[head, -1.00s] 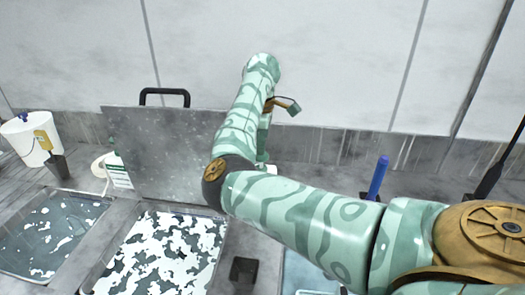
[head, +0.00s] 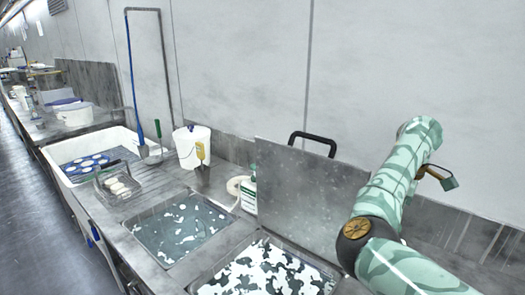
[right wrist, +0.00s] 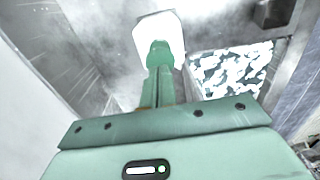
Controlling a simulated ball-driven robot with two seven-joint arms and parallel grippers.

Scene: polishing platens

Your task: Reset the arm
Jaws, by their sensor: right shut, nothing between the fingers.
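My right arm (head: 385,195), green and patterned, rises at the right of the head view, bent at a dark elbow joint. My left gripper is not in view.
A basin with a white-patched surface (head: 265,272) and a grey basin (head: 180,230) are sunk in the counter. A raised grey lid (head: 300,195) stands behind, beside a white bottle (head: 248,195). A white bucket (head: 190,148) and a wire basket (head: 118,187) stand further left.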

